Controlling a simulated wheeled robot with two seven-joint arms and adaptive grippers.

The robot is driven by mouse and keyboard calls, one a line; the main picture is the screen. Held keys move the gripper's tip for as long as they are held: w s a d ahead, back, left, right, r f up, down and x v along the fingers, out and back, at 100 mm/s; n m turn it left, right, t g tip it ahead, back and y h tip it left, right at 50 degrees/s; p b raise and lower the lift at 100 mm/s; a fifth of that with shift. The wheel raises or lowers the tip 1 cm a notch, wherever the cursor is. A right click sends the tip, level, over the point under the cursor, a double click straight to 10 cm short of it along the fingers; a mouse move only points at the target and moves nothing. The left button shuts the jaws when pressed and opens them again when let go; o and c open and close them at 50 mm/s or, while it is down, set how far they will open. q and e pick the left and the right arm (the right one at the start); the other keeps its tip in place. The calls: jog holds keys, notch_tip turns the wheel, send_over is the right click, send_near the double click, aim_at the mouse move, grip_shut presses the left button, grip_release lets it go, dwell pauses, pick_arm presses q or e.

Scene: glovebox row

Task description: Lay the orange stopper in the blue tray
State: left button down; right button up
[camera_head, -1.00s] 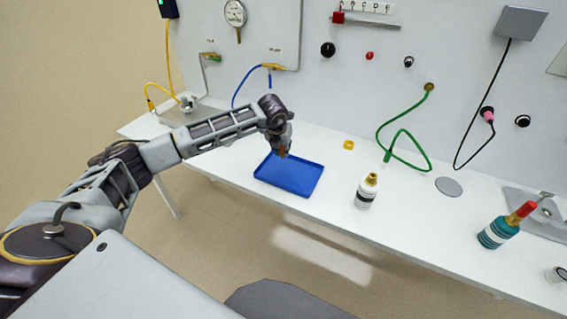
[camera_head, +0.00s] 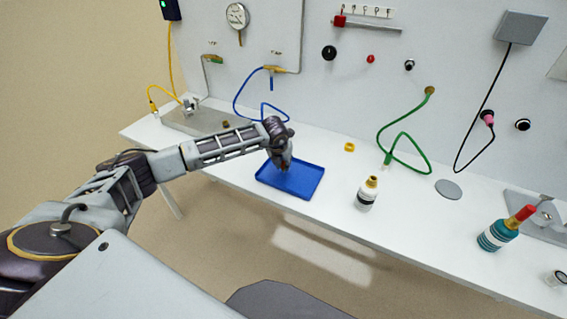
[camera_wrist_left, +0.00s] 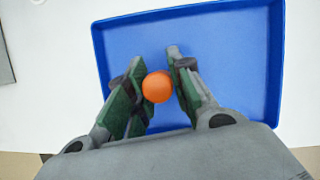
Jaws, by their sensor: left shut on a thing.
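The orange stopper (camera_wrist_left: 156,87) sits between the fingertips of my left gripper (camera_wrist_left: 158,85) in the left wrist view, and the gripper is shut on it. The blue tray (camera_head: 308,187) lies on the white bench, and its rim and floor also show in the left wrist view (camera_wrist_left: 240,60). My left gripper (camera_head: 284,165) points down over the tray. In the head view the stopper is hidden by the gripper. I cannot tell whether the stopper touches the tray floor. My right gripper is not in view.
A white bottle with a gold neck (camera_head: 367,193) stands right of the tray. A yellow ring (camera_head: 349,147) lies behind it. Blue (camera_head: 262,112) and green (camera_head: 404,140) hoses hang behind.

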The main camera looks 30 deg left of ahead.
pick_arm(q)
jog(key=shift+f, duration=0.3)
jog(key=shift+f, duration=0.2)
jog(key=c, duration=1.3)
grip_release()
jog(key=shift+o, duration=0.2)
jog(key=shift+r, duration=0.15)
jog(key=shift+r, duration=0.15)
jog(key=b+v, duration=0.2)
jog(key=v, duration=0.9)
jog(key=shift+s+r, duration=0.2)
jog(key=shift+r, duration=0.15)
